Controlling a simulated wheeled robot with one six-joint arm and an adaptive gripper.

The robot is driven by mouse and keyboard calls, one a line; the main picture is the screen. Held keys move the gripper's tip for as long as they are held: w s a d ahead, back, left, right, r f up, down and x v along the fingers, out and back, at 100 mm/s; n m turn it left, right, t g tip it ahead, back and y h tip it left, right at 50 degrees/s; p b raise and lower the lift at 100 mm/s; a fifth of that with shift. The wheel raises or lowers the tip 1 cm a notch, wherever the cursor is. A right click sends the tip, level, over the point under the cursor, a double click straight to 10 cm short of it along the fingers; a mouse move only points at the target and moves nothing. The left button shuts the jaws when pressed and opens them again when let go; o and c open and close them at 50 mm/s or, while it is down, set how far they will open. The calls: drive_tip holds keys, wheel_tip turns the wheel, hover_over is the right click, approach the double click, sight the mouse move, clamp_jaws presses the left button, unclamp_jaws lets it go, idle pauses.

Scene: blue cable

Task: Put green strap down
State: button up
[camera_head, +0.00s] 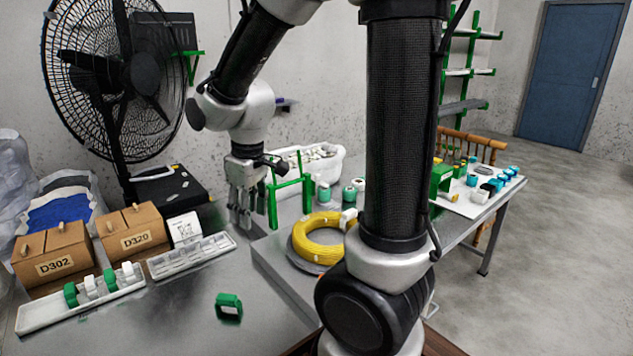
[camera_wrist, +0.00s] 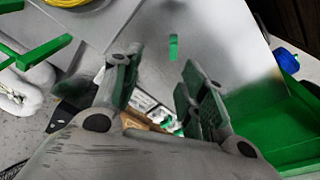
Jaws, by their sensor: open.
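A green strap (camera_head: 229,308) lies by itself on the grey metal table in the head view, toward the front. More green straps (camera_head: 70,294) stand in a white tray (camera_head: 40,317) at the left, among white ones. My gripper (camera_head: 241,218) hangs with its fingers down above the table, behind and apart from the lone strap. It is open, with nothing between the fingers. In the wrist view, my open gripper (camera_wrist: 152,88) shows its two fingers spread. A small green piece (camera_wrist: 173,47) lies on the grey surface beyond them; it looks like the lone strap.
A second white tray (camera_head: 192,257) lies behind the first, near two cardboard boxes (camera_head: 135,232). A green frame (camera_head: 288,200) stands close to my gripper's right. A yellow cable coil (camera_head: 318,240) lies further right. The table around the lone strap is clear.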

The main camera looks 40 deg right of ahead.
drive_tip(key=s+d+r+m+t, duration=0.1)
drive_tip(key=s+d+r+m, duration=0.1)
drive_tip(key=s+d+r, duration=0.2)
drive_tip(key=s+d+r+m+t, duration=0.1)
drive_tip(key=s+d+r+m, duration=0.2)
drive_tip(key=s+r, duration=0.3)
drive_tip(key=s, duration=0.5)
drive_tip(key=shift+s+d+r+t, duration=0.2)
drive_tip(key=shift+d+r+t, duration=0.1)
drive_tip(key=shift+d, duration=0.1)
drive_tip(key=shift+o, duration=0.5)
drive_tip(key=shift+f, duration=0.15)
